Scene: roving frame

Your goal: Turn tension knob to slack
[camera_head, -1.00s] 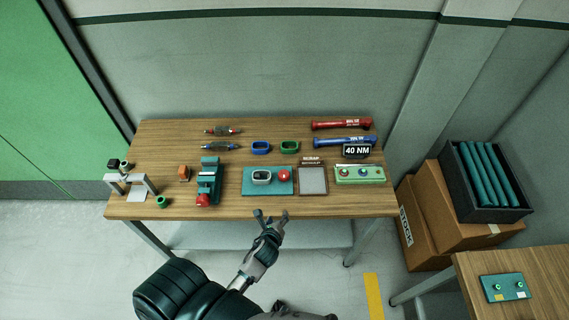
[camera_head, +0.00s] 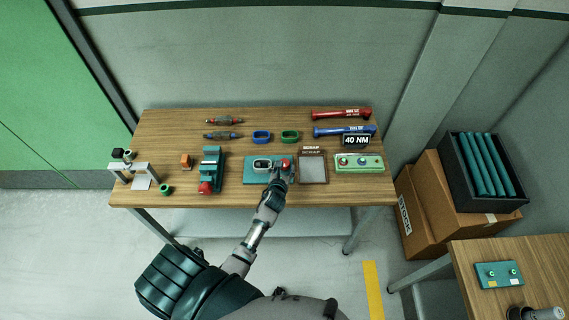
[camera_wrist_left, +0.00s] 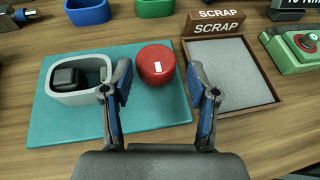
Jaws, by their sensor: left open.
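A red round knob (camera_wrist_left: 156,66) with a white mark on its top sits on the teal mat (camera_wrist_left: 50,128) on the wooden bench. In the head view the red knob (camera_head: 286,163) is at the mat's right side. My left gripper (camera_wrist_left: 164,88) is open. Its two blue-padded fingers are spread on either side of the knob, a little nearer to me in the picture; contact cannot be told. A grey oval ring (camera_wrist_left: 75,85) with a dark block inside stands on the mat, left of the fingers.
A scrap tray (camera_wrist_left: 238,72) lies just right of the mat. A green button box (camera_head: 358,163) and a 40 NM sign (camera_head: 356,140) stand further right. A teal vise (camera_head: 211,171) is to the left. Blue and green rings (camera_head: 261,137) lie behind.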

